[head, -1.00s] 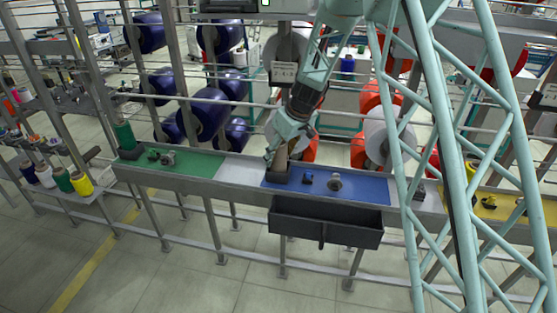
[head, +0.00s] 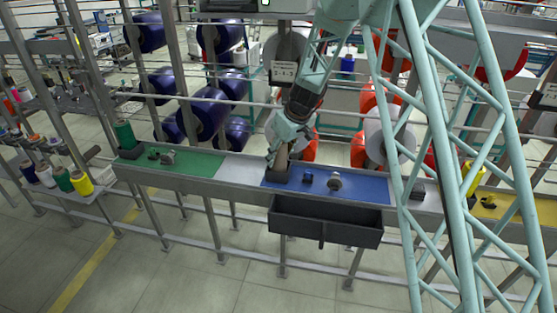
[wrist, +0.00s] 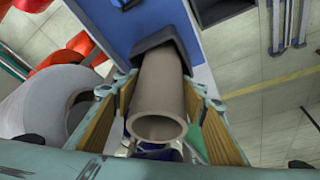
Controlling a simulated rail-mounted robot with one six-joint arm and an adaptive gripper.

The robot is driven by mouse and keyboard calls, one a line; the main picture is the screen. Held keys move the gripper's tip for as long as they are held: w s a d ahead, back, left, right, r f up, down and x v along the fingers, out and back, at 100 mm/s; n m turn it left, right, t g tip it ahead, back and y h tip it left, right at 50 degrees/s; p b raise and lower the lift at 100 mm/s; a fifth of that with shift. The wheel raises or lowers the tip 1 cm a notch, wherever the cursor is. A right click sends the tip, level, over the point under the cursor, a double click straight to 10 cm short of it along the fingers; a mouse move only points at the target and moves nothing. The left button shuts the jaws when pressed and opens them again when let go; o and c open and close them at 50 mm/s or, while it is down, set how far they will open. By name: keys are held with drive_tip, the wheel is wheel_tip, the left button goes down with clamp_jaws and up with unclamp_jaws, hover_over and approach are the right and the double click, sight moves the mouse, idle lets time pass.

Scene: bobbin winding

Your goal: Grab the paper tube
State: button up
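The brown paper tube (head: 282,161) stands in a dark holder (head: 278,176) at the left end of the blue section of the shelf. In the wrist view the tube (wrist: 162,92) shows its open round end towards me, and its far end sits in the dark holder (wrist: 146,52). My gripper (head: 274,156) is down at the tube from above. In the wrist view my gripper (wrist: 160,82) has one finger with an orange-brown pad on each side of the tube. The fingertips lie close to the tube wall; whether they press on it is unclear.
A small blue item (head: 308,177) and a grey fitting (head: 334,181) stand right of the holder on the blue section (head: 365,188). A dark bin (head: 325,222) hangs below. Large white and purple bobbins are behind the shelf.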

drive_tip(key=c, duration=0.3)
drive_tip(key=shift+c, duration=0.2)
drive_tip(key=shift+r, duration=0.15)
wheel_tip(320, 180, up, 10)
idle(0.6)
